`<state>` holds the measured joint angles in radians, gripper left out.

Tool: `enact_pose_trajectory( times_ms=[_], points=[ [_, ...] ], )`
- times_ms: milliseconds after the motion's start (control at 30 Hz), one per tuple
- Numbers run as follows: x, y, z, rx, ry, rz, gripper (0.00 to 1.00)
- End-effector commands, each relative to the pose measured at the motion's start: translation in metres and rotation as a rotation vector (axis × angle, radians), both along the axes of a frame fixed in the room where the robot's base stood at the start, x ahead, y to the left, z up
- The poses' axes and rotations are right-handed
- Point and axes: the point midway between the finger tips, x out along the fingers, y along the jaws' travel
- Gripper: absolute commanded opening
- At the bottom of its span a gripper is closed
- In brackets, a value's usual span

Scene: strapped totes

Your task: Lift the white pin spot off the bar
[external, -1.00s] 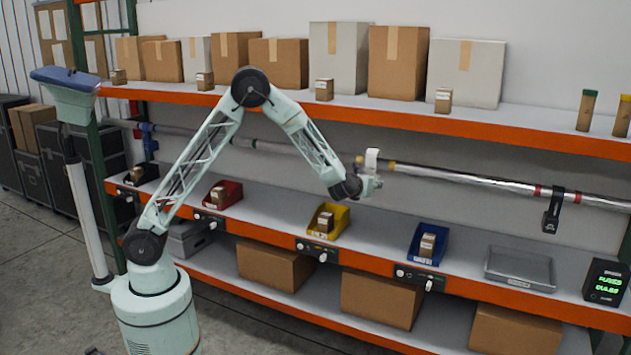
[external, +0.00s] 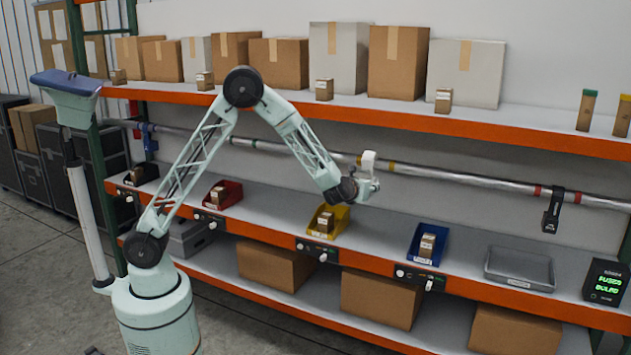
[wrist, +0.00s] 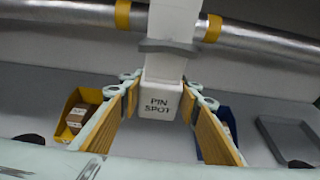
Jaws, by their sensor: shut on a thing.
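The white pin spot (wrist: 160,105), labelled "PIN SPOT", sits between the two fingers of my gripper (wrist: 159,92), which is shut on it. In the wrist view its white upper part rises past a grey collar and crosses in front of the silver bar (wrist: 72,10), between two yellow bands. In the external view the pin spot (external: 368,161) stands upright above my gripper (external: 368,187), in front of the bar (external: 450,177). Both yellow bands show beside it. I cannot tell whether its hook still touches the bar.
Below on the shelf are a yellow bin (external: 341,216), a blue bin (external: 417,244), a red bin (external: 232,190) and a grey tray (external: 520,268). A black clamp (external: 552,213) hangs on the bar at right. The orange-edged upper shelf (external: 470,126) with boxes is above.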

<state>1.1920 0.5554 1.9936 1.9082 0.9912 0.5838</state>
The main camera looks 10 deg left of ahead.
Motion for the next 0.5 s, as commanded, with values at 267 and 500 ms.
enact_pose_trajectory(
  times_ms=[267,500],
  points=[
    [-0.011,0.002,0.001,-0.001,-0.001,-0.001,0.18],
    [-0.020,0.004,0.001,-0.001,-0.001,0.000,0.18]
  ],
)
